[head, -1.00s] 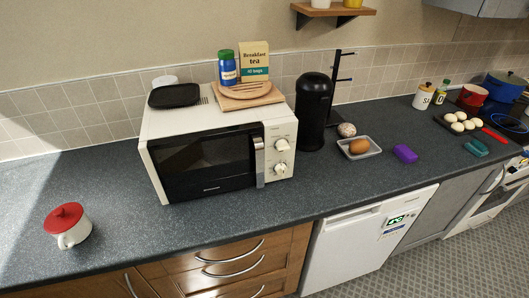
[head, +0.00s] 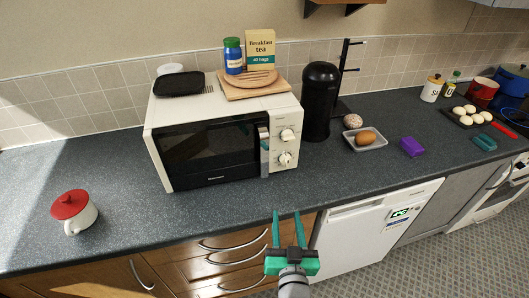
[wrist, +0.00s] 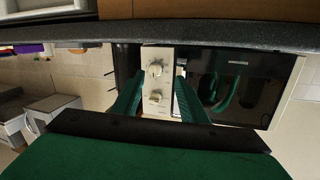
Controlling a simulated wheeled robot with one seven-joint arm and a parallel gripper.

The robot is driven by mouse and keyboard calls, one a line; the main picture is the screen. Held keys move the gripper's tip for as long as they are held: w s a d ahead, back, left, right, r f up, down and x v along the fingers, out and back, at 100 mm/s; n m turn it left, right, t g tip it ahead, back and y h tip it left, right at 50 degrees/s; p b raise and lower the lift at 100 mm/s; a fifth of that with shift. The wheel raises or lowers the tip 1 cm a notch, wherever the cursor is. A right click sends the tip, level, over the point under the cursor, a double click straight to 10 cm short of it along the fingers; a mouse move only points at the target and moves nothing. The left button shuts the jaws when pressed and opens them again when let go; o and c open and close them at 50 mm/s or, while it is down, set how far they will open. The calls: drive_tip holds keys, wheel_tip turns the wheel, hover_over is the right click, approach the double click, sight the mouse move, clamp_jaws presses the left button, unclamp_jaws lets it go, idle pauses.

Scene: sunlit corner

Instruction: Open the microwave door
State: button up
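The white microwave (head: 165,150) stands on the counter, its dark-glass door (head: 208,152) shut. The upright door handle (head: 264,152) is at the door's right edge, beside the control panel with two knobs (head: 285,148). My gripper (head: 286,213) is in front of the counter, below and apart from the handle. Its green fingers are spread, with nothing between them. The wrist view is upside down. There the control panel (wrist: 157,82) shows between the fingers (wrist: 158,98), and the dark door (wrist: 245,85) lies to the right. The right finger partly hides the handle area.
A black tray (head: 177,84), a blue jar (head: 233,56), a tea box (head: 260,50) and a wooden board (head: 250,91) are on the microwave. A black canister (head: 319,100) stands close on its right. A red-lidded pot (head: 75,212) is at left. The counter (head: 215,205) before the door is clear.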

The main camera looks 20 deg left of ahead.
sight(265, 152)
drive_tip(key=w+a+r+n+g+y, duration=0.1)
drive_tip(key=w+a+r+n+y, duration=0.35)
drive_tip(key=r, duration=0.65)
drive_tip(key=x, duration=1.1)
drive_tip(key=shift+w+a+f, duration=0.2)
drive_tip(key=shift+a+f, duration=0.05)
drive_tip(key=shift+a, duration=0.1)
clamp_jaws()
